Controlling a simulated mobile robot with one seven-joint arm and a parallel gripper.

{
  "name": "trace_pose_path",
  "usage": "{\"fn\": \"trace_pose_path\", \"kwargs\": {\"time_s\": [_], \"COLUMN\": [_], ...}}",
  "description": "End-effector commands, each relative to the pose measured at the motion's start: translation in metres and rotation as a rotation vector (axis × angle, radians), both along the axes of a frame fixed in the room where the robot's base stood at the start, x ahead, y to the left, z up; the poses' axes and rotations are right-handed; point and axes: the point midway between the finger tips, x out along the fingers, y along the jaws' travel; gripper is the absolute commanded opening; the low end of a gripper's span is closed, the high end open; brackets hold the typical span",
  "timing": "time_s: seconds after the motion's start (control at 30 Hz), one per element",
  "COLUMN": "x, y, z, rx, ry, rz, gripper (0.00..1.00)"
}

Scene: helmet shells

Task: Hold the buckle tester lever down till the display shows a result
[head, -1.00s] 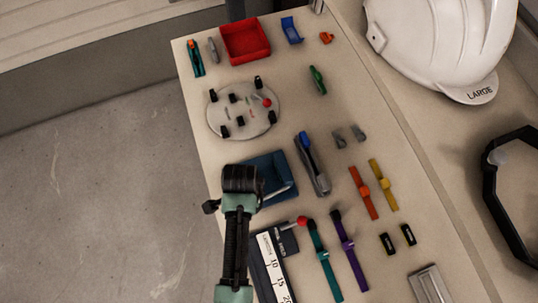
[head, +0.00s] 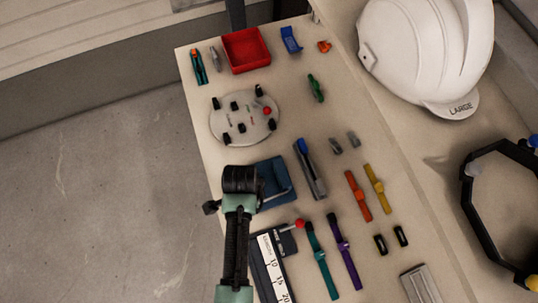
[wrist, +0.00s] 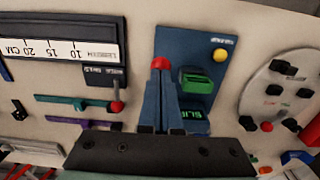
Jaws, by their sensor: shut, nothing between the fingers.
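The buckle tester appears to be the blue device (head: 274,172) on the bench, partly hidden behind my gripper (head: 241,180) in the head view. A thin silver bar crosses its face there. In the wrist view the tester (wrist: 212,40) carries a yellow button, a green block and a display (wrist: 196,115) with lit green characters that I cannot read, partly cut off by my gripper. My gripper (wrist: 160,72) is shut and empty, its fingers over the tester's face. A red spot shows at the fingertips; I cannot tell whether it is a lever knob or whether they touch it.
A length gauge (head: 268,262) with a red-knobbed lever (head: 299,223) stands nearby. A round plate with black pegs (head: 226,118), a red tray (head: 262,61), several coloured straps, and a white helmet (head: 420,50) share the crowded bench. Floor lies open at the left.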

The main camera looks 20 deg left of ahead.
Motion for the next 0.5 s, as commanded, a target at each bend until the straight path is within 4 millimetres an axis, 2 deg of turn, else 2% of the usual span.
{"fn": "trace_pose_path", "kwargs": {"time_s": [0.03, 0.5], "x": [-0.001, 0.0], "y": [0.001, 0.001], "z": [0.008, 0.045], "rx": [0.001, 0.001], "ry": [0.002, -0.001], "rz": [0.001, 0.001], "gripper": [0.0, 0.0]}}
